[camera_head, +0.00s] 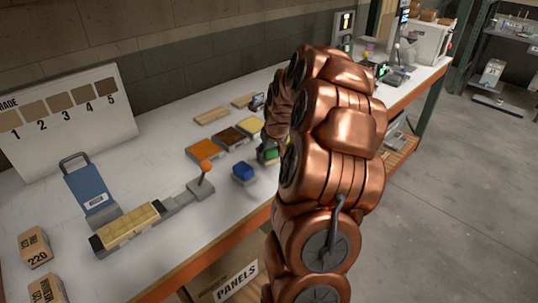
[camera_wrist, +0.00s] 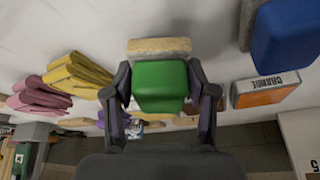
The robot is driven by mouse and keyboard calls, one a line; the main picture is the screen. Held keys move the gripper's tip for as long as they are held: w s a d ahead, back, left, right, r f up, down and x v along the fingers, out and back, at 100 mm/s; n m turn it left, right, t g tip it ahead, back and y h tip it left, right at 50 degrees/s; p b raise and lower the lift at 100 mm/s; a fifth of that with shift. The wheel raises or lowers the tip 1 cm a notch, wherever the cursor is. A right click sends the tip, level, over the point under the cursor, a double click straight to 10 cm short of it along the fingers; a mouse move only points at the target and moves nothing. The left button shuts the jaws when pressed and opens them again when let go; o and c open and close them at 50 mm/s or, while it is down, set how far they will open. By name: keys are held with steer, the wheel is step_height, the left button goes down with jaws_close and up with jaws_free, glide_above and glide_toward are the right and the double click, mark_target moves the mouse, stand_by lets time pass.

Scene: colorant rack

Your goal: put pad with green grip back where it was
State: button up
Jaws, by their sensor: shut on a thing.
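The pad with the green grip (camera_wrist: 160,86) is between the two fingers of my gripper (camera_wrist: 160,92) in the wrist view. My gripper is shut on the green grip. The pad's tan, rough-looking part (camera_wrist: 160,47) sticks out beyond the fingers. In the head view a bit of the green grip (camera_head: 270,153) shows just left of my copper arm, which hides most of my gripper. Whether the pad touches the table cannot be told. A pad with a blue grip (camera_head: 243,172) sits on the white table nearby, to the left.
Orange, brown and yellow panels (camera_head: 205,149) lie behind the blue pad. A lever with an orange knob (camera_head: 205,167) stands left, by a tan block (camera_head: 127,227). In the wrist view, yellow cloths (camera_wrist: 77,74) and a box marked ORANGE (camera_wrist: 265,92) flank my gripper.

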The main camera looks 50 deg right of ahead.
steer(key=shift+f, duration=0.9)
steer(key=shift+f, duration=0.2)
steer(key=o, duration=1.1)
steer(key=b+v, duration=0.3)
steer(key=v, duration=0.9)
